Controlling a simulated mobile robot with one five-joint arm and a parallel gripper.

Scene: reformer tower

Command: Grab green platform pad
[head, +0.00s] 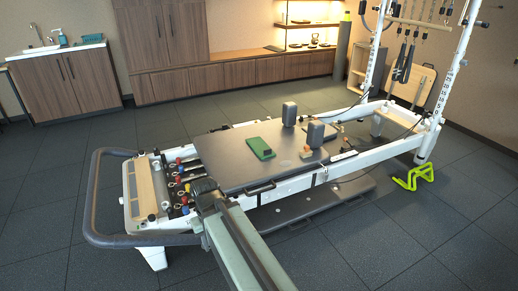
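A small green pad (261,148), the only thing matching the green platform pad, lies flat on the grey carriage (235,175) of the reformer, left of the two shoulder blocks. Its whole top shows and nothing covers it. My arm reaches up from the bottom edge of the head view, with its dark joint in front of the reformer's spring end. Its fingers cannot be made out in this view, and nothing of mine touches the pad.
The reformer's dark curved foot bar (95,200) stands at the left. A lime-green frame (414,177) stands on the floor at right. White tower posts rise behind it. Floor is clear at left and front right.

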